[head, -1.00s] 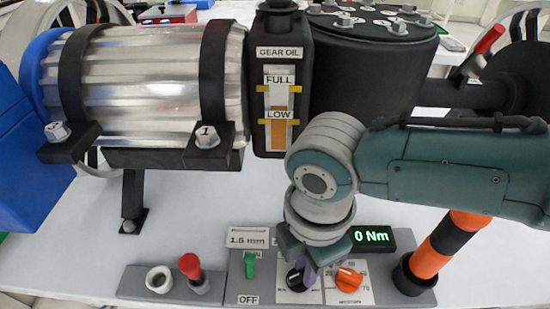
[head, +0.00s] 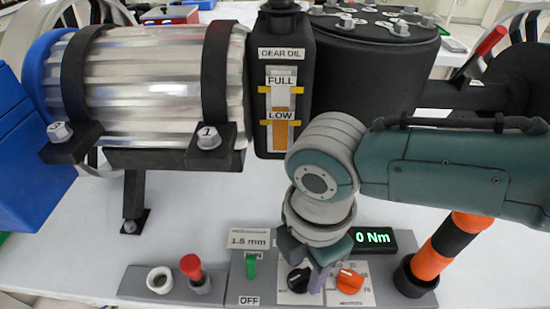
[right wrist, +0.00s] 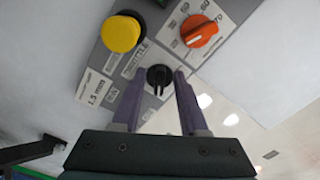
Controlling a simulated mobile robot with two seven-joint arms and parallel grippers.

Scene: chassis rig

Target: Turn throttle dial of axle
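The black throttle dial (head: 299,280) sits on the grey control panel, left of the orange dial. The right wrist view shows the dial (right wrist: 159,76) beside a label reading THROTTLE. My right gripper (head: 312,270) is low over the panel at the dial, pointing down. In the right wrist view its two purple fingers (right wrist: 157,80) are apart, with the dial seen between the fingertips. I cannot tell whether either finger touches it. In the head view, the finger on the right stands to the right of the dial. My left gripper is not in view.
The orange dial (head: 350,280) is close on the right. A green switch (head: 251,265) and a red-topped lever (head: 191,268) are to the left. A yellow knob (right wrist: 121,33) is near the fingers. A display (head: 372,240) reads 0 Nm. An orange-black post (head: 435,248) stands at right.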

